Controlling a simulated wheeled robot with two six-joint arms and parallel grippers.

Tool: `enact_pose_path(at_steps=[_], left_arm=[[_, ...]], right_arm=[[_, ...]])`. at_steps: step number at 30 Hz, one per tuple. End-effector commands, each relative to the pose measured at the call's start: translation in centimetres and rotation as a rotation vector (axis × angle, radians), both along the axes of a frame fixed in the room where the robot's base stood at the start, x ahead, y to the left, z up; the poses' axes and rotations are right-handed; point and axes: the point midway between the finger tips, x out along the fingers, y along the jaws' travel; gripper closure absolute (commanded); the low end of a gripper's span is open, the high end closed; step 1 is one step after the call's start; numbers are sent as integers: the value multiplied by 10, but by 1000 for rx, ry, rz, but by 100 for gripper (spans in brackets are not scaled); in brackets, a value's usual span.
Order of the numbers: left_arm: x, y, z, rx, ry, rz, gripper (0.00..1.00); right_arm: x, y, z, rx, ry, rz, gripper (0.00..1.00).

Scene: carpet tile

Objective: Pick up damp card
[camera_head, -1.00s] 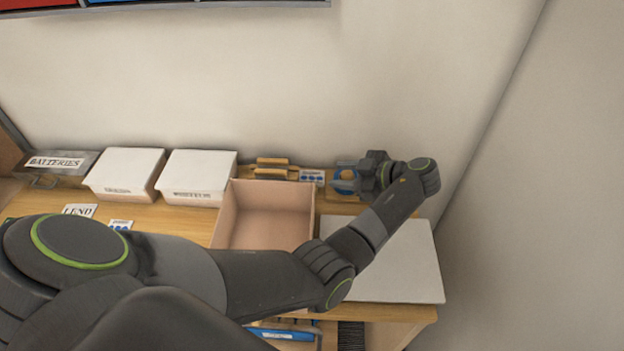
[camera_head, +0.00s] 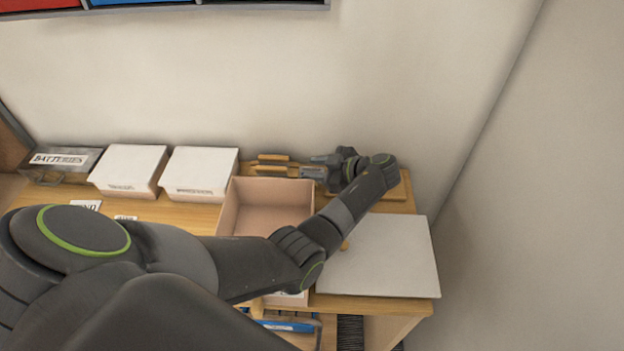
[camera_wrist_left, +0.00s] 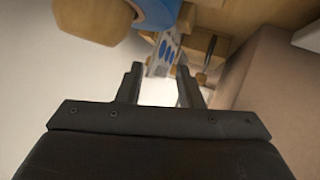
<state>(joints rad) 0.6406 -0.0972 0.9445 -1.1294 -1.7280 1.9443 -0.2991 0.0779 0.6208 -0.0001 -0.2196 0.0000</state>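A small white card with blue oval marks (camera_wrist_left: 165,50) lies just beyond my left fingertips in the left wrist view; its lettering is too blurred to read. In the head view my left gripper (camera_head: 320,166) is at the back of the desk, low over the card's spot and mostly covering it. In the left wrist view the two fingers of my left gripper (camera_wrist_left: 158,68) stand apart with nothing clearly held between them. Another small card (camera_head: 125,217) lies at the front left, partly behind my arm. My right gripper is not in view.
An open cardboard-coloured box (camera_head: 265,185) stands left of my left forearm. Two white-lidded boxes (camera_head: 130,165) (camera_head: 200,168) and a batteries box (camera_head: 65,160) line the back left. Wooden-handled tools (camera_head: 270,158) lie beside the gripper. A white board (camera_head: 385,265) covers the right.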

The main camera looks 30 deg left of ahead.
Motion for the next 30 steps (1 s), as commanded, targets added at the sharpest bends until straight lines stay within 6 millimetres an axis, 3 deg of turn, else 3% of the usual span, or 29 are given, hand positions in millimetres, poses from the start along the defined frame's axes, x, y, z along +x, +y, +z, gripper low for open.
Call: enact_pose_path(at_steps=[1,7,24,30], left_arm=[[0,0,0,0,0,0,74],[0,0,0,0,0,0,100],[0,-1,0,-2,0,-1,100],[1,-1,14,-2,-6,-1,100]], right_arm=[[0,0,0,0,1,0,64],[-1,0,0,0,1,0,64],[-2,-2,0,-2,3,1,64],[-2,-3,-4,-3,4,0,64]])
